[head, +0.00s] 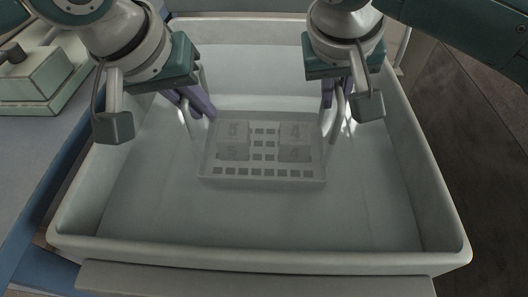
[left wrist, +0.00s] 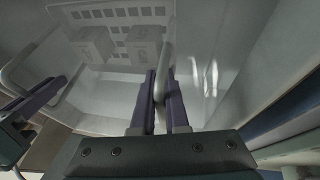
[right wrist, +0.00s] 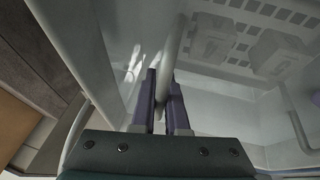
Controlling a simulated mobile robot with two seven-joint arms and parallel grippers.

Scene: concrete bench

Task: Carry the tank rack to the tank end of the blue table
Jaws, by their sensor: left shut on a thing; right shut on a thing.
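The tank rack (head: 262,182) is a pale, see-through tray with square holes. It is inside the large grey tank (head: 270,225), seemingly under clear water, with several numbered blocks (head: 235,131) in it. Upright bar handles rise at its left and right sides. My left gripper (head: 199,102) is shut on the left handle, which shows between its purple fingers in the left wrist view (left wrist: 165,62). My right gripper (head: 336,94) is shut on the right handle, also seen in the right wrist view (right wrist: 172,45). I cannot tell whether the rack touches the tank floor.
The tank's high rim (head: 260,257) surrounds the rack on all sides. A blue table (head: 35,175) lies to the left, with a pale green box-like device (head: 38,75) at its far part. The tank floor is bare in front of the rack. Dark floor lies at right.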

